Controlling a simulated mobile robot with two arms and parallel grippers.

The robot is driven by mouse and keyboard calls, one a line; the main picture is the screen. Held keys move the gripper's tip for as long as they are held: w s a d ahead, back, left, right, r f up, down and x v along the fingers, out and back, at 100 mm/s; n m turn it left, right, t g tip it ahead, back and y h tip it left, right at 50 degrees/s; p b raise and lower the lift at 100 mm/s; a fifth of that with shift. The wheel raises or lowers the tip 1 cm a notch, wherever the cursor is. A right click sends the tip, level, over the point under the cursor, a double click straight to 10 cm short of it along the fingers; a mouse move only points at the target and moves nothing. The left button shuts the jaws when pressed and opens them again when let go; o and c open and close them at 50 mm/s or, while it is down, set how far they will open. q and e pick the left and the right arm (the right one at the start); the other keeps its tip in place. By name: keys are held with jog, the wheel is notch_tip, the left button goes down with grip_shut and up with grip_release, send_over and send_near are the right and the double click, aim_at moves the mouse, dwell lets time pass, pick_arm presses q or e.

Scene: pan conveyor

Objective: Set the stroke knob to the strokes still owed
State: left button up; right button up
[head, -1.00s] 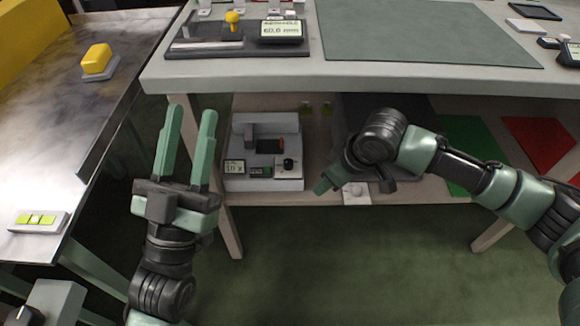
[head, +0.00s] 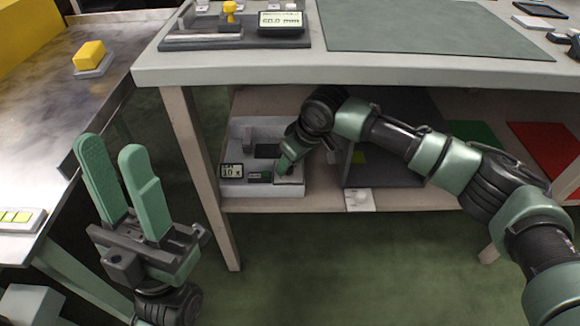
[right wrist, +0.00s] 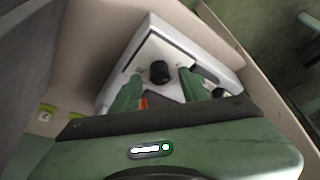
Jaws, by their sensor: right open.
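A white device (head: 236,189) stands on the lower shelf under the table. Its small display (head: 231,171) seems to read "10 x", but the digits are tiny. My right gripper (head: 284,163) is at the device's right part and hides the knob in the head view. In the right wrist view the black round knob (right wrist: 160,71) sits on the white panel between the two fingers of the open right gripper (right wrist: 160,88). I cannot tell whether the fingers touch it. My left gripper (head: 112,148) is open and empty, in the air left of the table leg.
The lower shelf (head: 325,202) also holds a small white block with a knob (head: 359,199), right of the device. The tabletop edge (head: 360,76) hangs over the shelf. A metal bench (head: 60,120) with a yellow block (head: 89,54) stands at left.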

jog(key=shift+w+a+f, duration=0.15)
jog(key=shift+f, duration=0.25)
jog(key=shift+c, duration=0.4)
grip_shut()
